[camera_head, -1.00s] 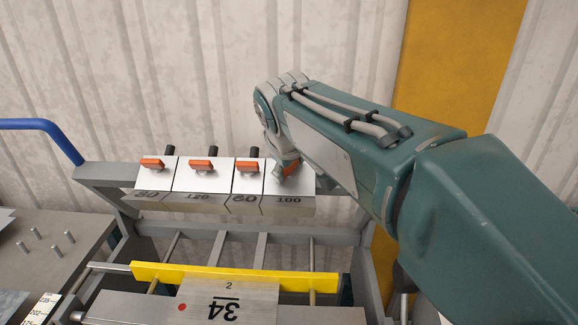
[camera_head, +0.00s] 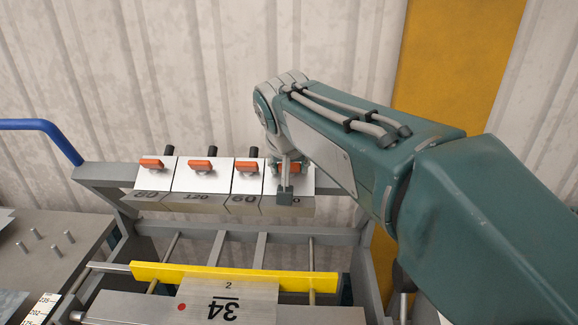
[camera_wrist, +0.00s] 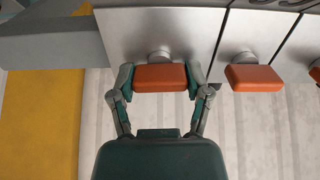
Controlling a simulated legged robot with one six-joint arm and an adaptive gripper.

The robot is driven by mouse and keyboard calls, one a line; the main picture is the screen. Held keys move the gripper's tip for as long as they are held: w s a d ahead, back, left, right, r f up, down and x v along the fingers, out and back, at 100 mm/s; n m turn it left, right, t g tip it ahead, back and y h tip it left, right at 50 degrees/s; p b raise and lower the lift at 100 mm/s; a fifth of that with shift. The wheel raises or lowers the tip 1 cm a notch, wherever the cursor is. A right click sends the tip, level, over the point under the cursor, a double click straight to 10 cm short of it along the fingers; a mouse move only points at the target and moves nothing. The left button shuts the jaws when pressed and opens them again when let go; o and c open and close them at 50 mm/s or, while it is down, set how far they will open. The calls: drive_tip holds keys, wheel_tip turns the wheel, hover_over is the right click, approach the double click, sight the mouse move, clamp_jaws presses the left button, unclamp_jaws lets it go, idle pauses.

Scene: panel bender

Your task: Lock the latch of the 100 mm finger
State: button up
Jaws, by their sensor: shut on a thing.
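The 100 mm finger (camera_head: 306,182) is the rightmost block in the row, with a white face and a label partly hidden by my gripper. Its orange latch handle (camera_wrist: 160,77) sits on a round metal stem in the wrist view. It lies about level there, as the neighbouring handle nearly does. My gripper (camera_wrist: 161,82) is shut on this handle, one finger at each end. In the head view the gripper (camera_head: 287,180) hangs in front of the finger's face and covers part of the latch (camera_head: 292,168).
Finger blocks 60 (camera_head: 247,180), 120 (camera_head: 200,180) and 80 (camera_head: 152,178) stand to the left, each with an orange handle. The grey rack rail (camera_head: 105,172) carries them. Below is a yellow bar (camera_head: 180,275). A blue handle (camera_head: 40,125) is at far left.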

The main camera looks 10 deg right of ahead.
drive_tip(key=shift+f+m, duration=0.2)
drive_tip(key=shift+m, duration=0.1)
idle(0.4)
drive_tip(key=o, duration=1.2)
drive_tip(key=shift+c, duration=0.2)
drive_tip(key=shift+r, duration=0.1)
drive_tip(key=v, duration=1.1)
drive_tip(key=shift+s+a+r, duration=0.15)
drive_tip(key=shift+a+r, duration=0.05)
drive_tip(key=shift+r, duration=0.15)
